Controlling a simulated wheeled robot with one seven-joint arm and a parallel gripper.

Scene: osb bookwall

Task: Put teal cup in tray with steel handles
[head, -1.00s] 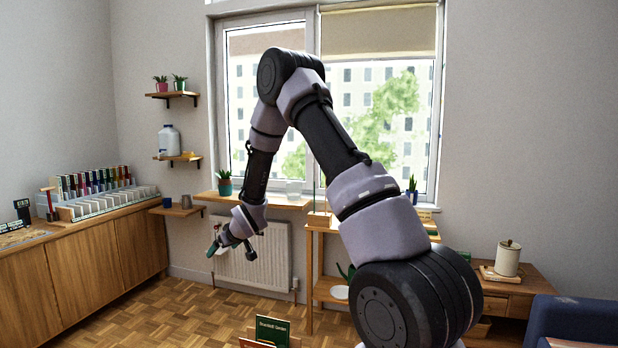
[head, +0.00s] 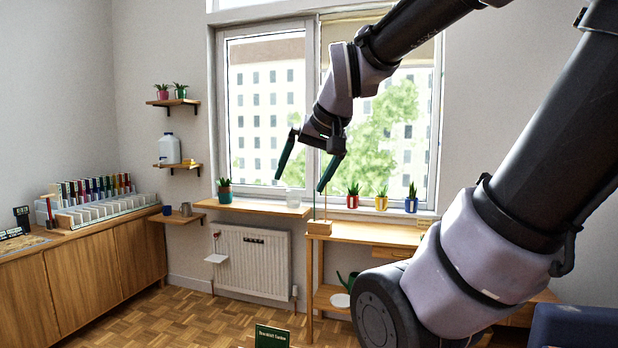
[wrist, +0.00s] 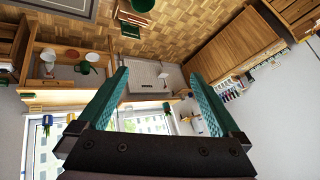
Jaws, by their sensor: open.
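My gripper (head: 304,178) is raised in front of the window, its two dark teal fingers spread apart and pointing down. Nothing is between the fingers in the wrist view (wrist: 158,80). I cannot make out a teal cup for certain in either view. A small blue cup (head: 167,210) stands on the low wall shelf at the left, beside a grey metal mug (head: 186,209). Both are far from my gripper. I cannot identify a tray with steel handles in these frames.
A sill shelf (head: 255,206) holds a potted plant (head: 224,190) and a clear glass jar (head: 293,197). A radiator (head: 255,262) is below. Wooden cabinets (head: 85,270) line the left. Parquet floor is open between.

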